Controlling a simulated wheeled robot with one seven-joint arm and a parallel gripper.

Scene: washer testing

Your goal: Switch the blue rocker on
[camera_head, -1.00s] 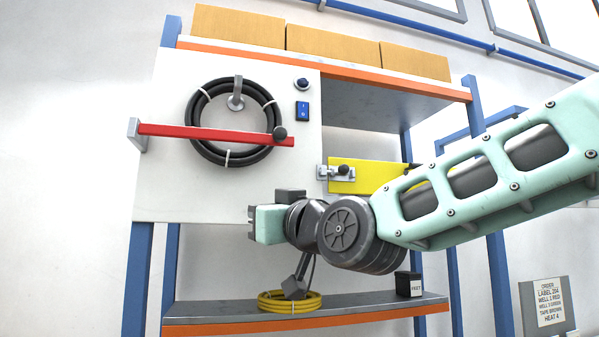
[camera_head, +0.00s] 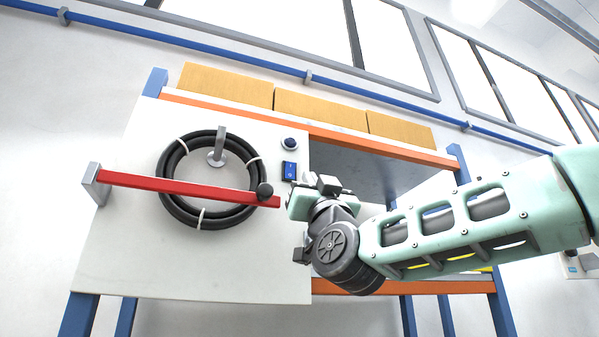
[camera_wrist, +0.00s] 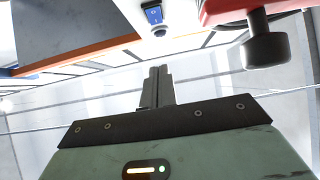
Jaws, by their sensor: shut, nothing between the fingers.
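The blue rocker (camera_head: 289,171) is on the white panel, just below a round dark-blue button (camera_head: 290,143). In the wrist view the rocker (camera_wrist: 153,14) shows at the top edge, the picture turned over, with the round button (camera_wrist: 159,32) under it. I cannot tell which side of the rocker is pressed. My gripper (camera_wrist: 160,72) is shut and empty, its narrow fingertips apart from the rocker. In the head view the mint gripper body is just below and right of the rocker. Its fingertips are hard to make out there.
A red bar (camera_head: 180,187) with a dark knob (camera_head: 265,191) crosses the panel, its right end close beside my gripper. A black hose coil (camera_head: 164,196) hangs behind the bar. Yellow boxes (camera_head: 226,86) stand on the orange-edged top shelf. The lower panel is clear.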

